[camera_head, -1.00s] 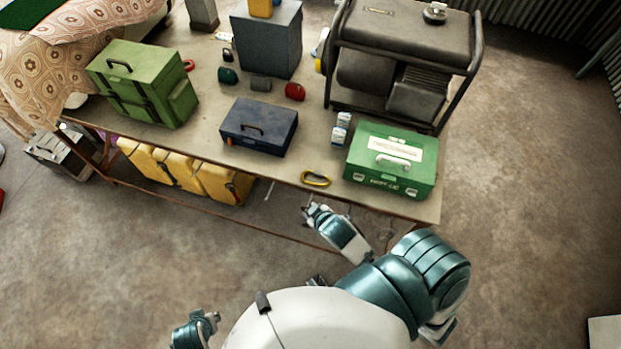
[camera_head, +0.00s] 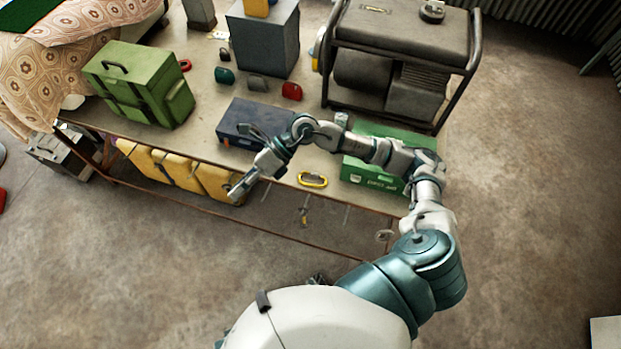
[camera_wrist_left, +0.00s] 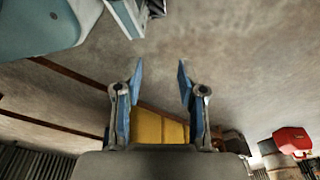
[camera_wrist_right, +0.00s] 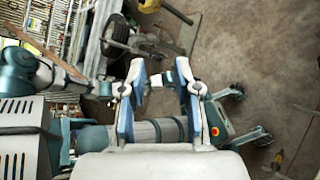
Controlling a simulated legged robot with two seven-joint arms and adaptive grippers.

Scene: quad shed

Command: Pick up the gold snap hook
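The gold snap hook (camera_head: 312,180) is a yellow-gold oval ring with a dark inside. It lies flat near the table's front edge, left of the green case, in the head view. My right gripper (camera_head: 241,160) is above the table's front edge, left of the snap hook and apart from it, pointing left. Its fingers are spread and empty, as the right wrist view (camera_wrist_right: 160,75) also shows. My left gripper (camera_wrist_left: 160,75) is open and empty in its wrist view and out of the head view. Neither wrist view clearly shows the snap hook.
The green case (camera_head: 372,180) is partly hidden by my right arm. The dark blue box (camera_head: 240,112) lies behind my right gripper. A generator (camera_head: 392,70) stands at the back right. Small things (camera_head: 304,213) hang below the table edge. Yellow containers (camera_head: 180,168) stand under the table.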

